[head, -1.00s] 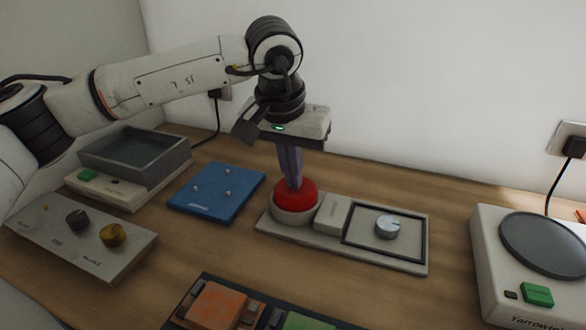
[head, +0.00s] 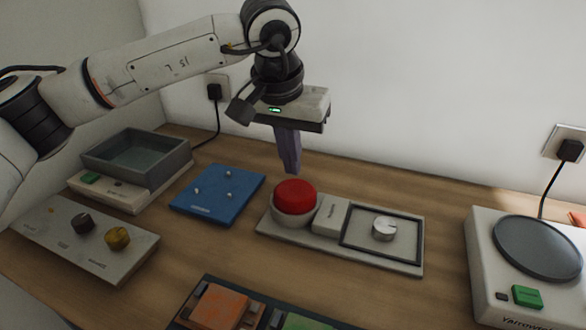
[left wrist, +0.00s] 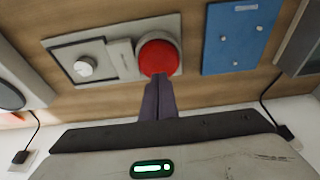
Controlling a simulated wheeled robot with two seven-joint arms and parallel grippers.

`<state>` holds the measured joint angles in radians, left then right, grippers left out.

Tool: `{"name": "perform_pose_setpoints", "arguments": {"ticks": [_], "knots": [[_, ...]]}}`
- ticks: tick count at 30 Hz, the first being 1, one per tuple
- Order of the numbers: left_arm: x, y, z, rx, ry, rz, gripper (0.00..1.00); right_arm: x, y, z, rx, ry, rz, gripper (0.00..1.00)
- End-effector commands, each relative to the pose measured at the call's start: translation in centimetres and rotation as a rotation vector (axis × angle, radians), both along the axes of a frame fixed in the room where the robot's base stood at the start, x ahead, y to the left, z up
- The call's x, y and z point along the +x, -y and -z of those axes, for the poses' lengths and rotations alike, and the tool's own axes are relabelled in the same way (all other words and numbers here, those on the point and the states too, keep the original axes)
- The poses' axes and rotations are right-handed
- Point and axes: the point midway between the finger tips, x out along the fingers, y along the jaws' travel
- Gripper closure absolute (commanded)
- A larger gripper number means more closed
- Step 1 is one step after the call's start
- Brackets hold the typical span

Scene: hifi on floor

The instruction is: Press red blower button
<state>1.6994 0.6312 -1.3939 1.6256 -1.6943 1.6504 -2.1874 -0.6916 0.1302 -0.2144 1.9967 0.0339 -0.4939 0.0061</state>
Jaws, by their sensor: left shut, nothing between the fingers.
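The red blower button (head: 295,196) is a domed red cap in a round pale housing at the left end of a grey panel (head: 283,241). It also shows in the left wrist view (left wrist: 158,57), just beyond the fingertips. My left gripper (head: 292,170) is shut and empty, its purple fingers pointing down. In the head view the fingertips are above the button with a visible gap. The left gripper also shows in the left wrist view (left wrist: 158,84). My right gripper is not in view.
The same panel carries a silver knob (head: 384,228). A blue plate (head: 217,192) lies to its left, and a knob box (head: 85,237) and a grey tray unit (head: 136,160) stand farther left. A round-plate device (head: 538,248) stands at the right. Orange and green blocks lie in front.

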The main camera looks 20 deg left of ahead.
Motion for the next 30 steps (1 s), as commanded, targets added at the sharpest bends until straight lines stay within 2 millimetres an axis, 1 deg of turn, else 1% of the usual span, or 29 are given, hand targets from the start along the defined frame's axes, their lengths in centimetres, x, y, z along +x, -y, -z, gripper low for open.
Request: {"name": "perform_pose_setpoints", "arguments": {"ticks": [1,3,6,9,12,18,30], "knots": [[-0.3,0.0,-1.1,-0.001,0.005,0.001,1.00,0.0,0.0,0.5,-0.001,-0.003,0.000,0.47],[-0.8,0.0,-2.7,-0.001,0.005,0.001,1.00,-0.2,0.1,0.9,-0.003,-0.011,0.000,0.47],[-1.4,0.0,-4.7,0.000,0.004,0.001,1.00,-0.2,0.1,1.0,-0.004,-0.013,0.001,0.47],[-1.9,0.0,-6.2,0.000,0.003,0.001,1.00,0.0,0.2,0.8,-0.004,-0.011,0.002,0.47],[-2.1,0.0,-7.1,0.000,0.002,0.001,1.00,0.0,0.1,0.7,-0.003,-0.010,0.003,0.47],[-2.4,0.0,-7.8,0.000,0.001,0.001,1.00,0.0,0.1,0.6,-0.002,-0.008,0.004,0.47],[-2.4,-0.1,-7.8,0.000,0.002,0.000,1.00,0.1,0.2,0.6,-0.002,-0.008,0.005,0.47]]}}
